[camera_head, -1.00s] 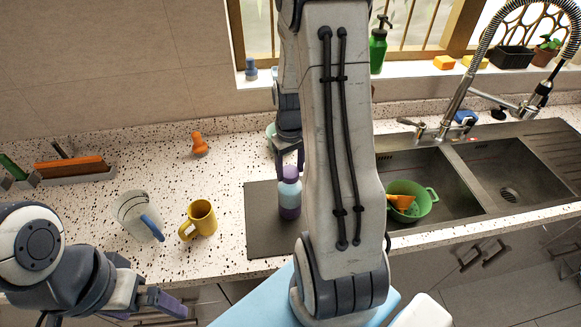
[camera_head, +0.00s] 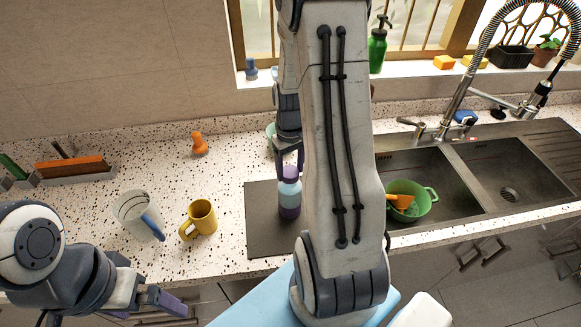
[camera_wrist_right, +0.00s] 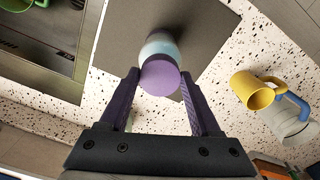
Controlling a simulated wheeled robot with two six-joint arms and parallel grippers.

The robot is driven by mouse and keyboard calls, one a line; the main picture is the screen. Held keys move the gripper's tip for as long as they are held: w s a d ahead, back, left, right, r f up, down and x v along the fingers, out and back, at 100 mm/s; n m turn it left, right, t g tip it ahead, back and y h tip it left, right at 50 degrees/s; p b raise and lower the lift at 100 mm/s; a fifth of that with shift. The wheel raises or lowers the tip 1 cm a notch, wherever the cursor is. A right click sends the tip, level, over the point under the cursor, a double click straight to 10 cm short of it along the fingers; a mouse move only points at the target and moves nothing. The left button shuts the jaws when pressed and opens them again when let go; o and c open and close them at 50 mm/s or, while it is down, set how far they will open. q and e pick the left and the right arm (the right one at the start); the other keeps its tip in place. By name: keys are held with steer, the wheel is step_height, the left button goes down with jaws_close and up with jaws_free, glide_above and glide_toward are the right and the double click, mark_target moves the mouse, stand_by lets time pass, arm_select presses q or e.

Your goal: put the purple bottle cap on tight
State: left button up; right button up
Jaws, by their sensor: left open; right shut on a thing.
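The bottle (camera_head: 289,194) stands upright on the dark grey mat, with a pale blue band above a purple lower part. Its purple cap (camera_head: 290,172) is at the top; the right wrist view shows the round cap (camera_wrist_right: 160,76) from above, over the bottle. My right gripper (camera_head: 289,160) comes down from above and is shut on the cap, one finger on each side. Whether the cap sits fully down cannot be told. My left gripper (camera_head: 180,311) is open and empty at the lower left, in front of the counter, away from the bottle.
A yellow mug (camera_head: 202,217) and a whitish jug (camera_head: 132,208) with a blue handle stand left of the mat (camera_head: 262,235). A green colander (camera_head: 424,199) is in the sink on the right. My right arm hides the counter just right of the bottle.

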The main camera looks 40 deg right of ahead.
steer(key=shift+f+b, duration=0.35)
steer(key=shift+f, duration=0.15)
stand_by(0.5)
